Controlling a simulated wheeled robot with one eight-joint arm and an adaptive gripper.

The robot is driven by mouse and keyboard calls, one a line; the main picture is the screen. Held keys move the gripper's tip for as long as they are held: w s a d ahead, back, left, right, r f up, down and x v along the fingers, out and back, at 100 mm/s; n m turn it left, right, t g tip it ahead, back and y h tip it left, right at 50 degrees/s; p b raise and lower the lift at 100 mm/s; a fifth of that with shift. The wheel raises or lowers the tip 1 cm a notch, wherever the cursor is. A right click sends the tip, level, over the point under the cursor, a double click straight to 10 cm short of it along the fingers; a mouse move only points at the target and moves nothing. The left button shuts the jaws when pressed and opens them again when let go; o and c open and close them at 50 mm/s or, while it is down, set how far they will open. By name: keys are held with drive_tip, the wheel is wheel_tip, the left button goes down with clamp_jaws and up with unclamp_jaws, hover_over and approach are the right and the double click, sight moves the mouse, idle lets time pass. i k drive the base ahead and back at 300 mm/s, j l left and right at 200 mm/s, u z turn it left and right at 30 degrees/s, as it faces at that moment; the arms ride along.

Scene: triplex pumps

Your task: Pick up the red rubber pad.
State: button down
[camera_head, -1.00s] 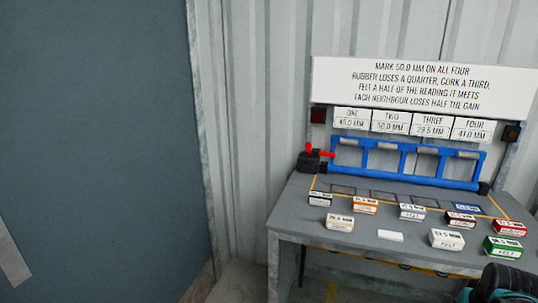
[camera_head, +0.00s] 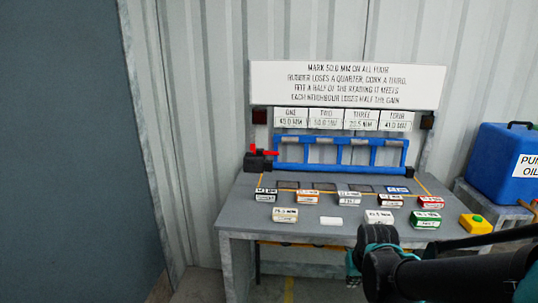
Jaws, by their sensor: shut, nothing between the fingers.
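A bright red block with a white label (camera_head: 429,202) lies at the right end of the back row on the grey bench. A darker red-brown block (camera_head: 390,200) lies just left of it. Their small print is too small to read, so I cannot tell for certain which is the rubber pad. My gripper (camera_head: 356,264), dark with teal parts, is low in front of the bench, nearer to me than the blocks. It is shut and empty, its fingertips partly hidden by the arm.
Several other labelled blocks lie on the bench, including a green one (camera_head: 425,219) in front of the red one. A blue pipe frame (camera_head: 340,168) stands behind them.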

sight(425, 201)
drive_tip(key=z, duration=0.9)
